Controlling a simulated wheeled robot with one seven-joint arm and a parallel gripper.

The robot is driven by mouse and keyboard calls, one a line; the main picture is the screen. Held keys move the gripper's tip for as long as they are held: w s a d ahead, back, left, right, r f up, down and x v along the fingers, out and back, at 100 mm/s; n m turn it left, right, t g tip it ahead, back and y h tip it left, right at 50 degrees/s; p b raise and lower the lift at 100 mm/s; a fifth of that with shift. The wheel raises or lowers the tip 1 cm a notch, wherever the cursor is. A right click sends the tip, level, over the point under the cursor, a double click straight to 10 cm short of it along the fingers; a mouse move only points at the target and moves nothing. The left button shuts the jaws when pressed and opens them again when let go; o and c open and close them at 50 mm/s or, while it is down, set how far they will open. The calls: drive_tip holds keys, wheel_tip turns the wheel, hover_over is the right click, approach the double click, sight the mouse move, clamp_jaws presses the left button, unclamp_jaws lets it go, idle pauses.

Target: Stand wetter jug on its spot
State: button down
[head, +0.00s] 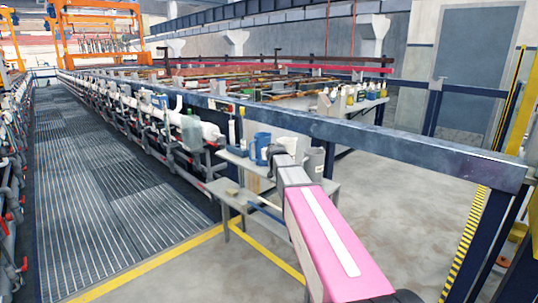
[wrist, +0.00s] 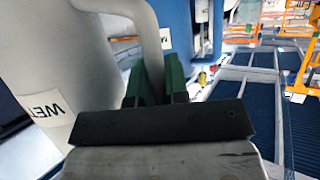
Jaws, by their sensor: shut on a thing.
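The wetter jug (wrist: 70,75) is pale grey-white, with a label (wrist: 42,106) whose visible letters start "WE". It fills the left of the wrist view, close to the camera. My gripper (wrist: 160,84) has green fingers, shut on the jug's handle (wrist: 151,40). In the head view a pale jug top (head: 287,143) shows just beyond the end of my pink arm, probably the same jug. My arm hides its lower part, and I cannot tell whether its base touches the table. The jug's spot cannot be made out.
A blue jug (head: 261,147) stands on the small grey table (head: 237,158), left of the pale jug. Open floor (head: 400,205) lies to the right.

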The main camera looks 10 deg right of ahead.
drive_tip(key=shift+f, duration=0.5)
drive_tip(key=c, duration=1)
unclamp_jaws()
drive_tip(key=shift+c, duration=0.2)
